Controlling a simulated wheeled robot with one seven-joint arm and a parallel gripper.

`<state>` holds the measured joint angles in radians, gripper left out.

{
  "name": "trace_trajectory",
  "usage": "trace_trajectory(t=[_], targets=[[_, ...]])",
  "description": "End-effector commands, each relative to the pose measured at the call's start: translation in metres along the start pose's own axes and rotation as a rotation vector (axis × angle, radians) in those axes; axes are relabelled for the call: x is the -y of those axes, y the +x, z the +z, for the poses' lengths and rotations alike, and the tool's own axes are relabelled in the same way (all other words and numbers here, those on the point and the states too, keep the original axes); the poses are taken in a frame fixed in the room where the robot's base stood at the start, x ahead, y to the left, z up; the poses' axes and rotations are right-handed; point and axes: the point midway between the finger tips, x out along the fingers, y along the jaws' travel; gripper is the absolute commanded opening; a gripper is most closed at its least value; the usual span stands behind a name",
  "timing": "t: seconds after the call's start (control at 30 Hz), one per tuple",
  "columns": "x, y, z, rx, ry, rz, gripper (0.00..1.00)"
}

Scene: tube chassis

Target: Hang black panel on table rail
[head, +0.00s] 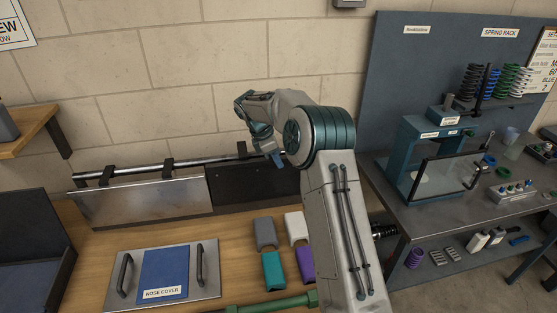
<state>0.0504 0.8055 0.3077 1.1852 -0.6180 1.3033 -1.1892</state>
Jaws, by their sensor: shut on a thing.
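The black panel (237,184) stands upright against the wall side of the wooden table, right of a silver panel. Its right end is hidden behind my arm. The rail (145,167) is a metal bar running along the back of the table, above the panels. A black hook (242,149) shows at the rail above the black panel; I cannot tell whether it bears the panel's weight. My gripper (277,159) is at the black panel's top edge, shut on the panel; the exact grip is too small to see.
A silver panel (140,201) hangs at the rail on the left. In front lie a nose cover tray (205,291), grey (265,233), white (295,228), teal (272,270) and purple (304,266) pieces, and a green bar (275,304). A workbench with a blue frame (411,160) stands right.

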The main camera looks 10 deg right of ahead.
Motion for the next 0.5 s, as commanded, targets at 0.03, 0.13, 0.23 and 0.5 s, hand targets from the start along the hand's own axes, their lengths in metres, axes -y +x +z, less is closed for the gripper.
trace_trajectory(t=[0.03,0.13,0.23,0.5], targets=[[-0.005,-0.003,0.001,0.000,0.000,0.002,0.00],[-0.014,-0.003,0.001,0.000,0.000,0.003,0.00],[-0.019,0.002,-0.001,0.001,-0.001,0.000,0.00],[-0.018,0.021,-0.008,0.001,0.001,0.002,0.00]])
